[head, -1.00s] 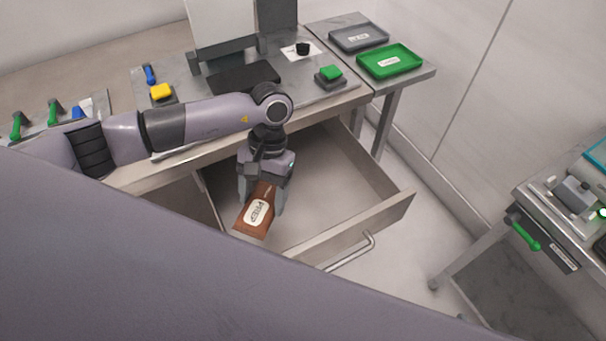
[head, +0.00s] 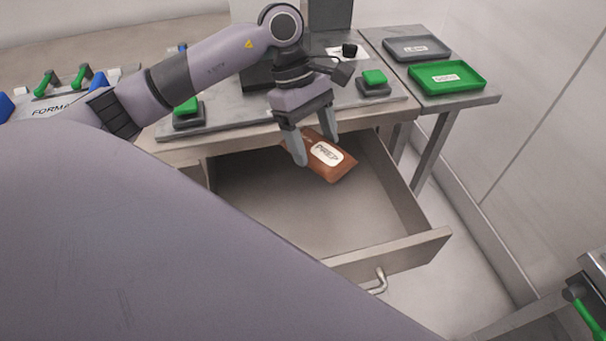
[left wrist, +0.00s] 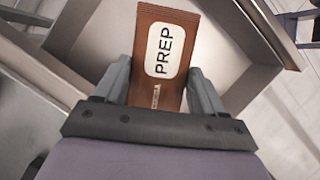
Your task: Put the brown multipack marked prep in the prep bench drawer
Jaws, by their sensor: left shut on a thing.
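The brown multipack (head: 338,168) carries a white label reading PREP. My left gripper (head: 310,145) is shut on its near end. In the left wrist view the multipack (left wrist: 168,90) sits between the two fingers (left wrist: 158,95), label facing the camera. The prep bench drawer (head: 400,248) is pulled open and its inside looks empty. The multipack is held over the back right part of the drawer, tilted. I cannot tell exactly how high above the drawer floor it is. My right gripper is not in view.
The bench top (head: 225,125) is just above and behind the drawer. Green buttons (head: 374,78) sit on it. A grey tray (head: 415,48) and a green tray (head: 447,77) stand on a side table. A green-handled device (head: 588,312) is at lower right.

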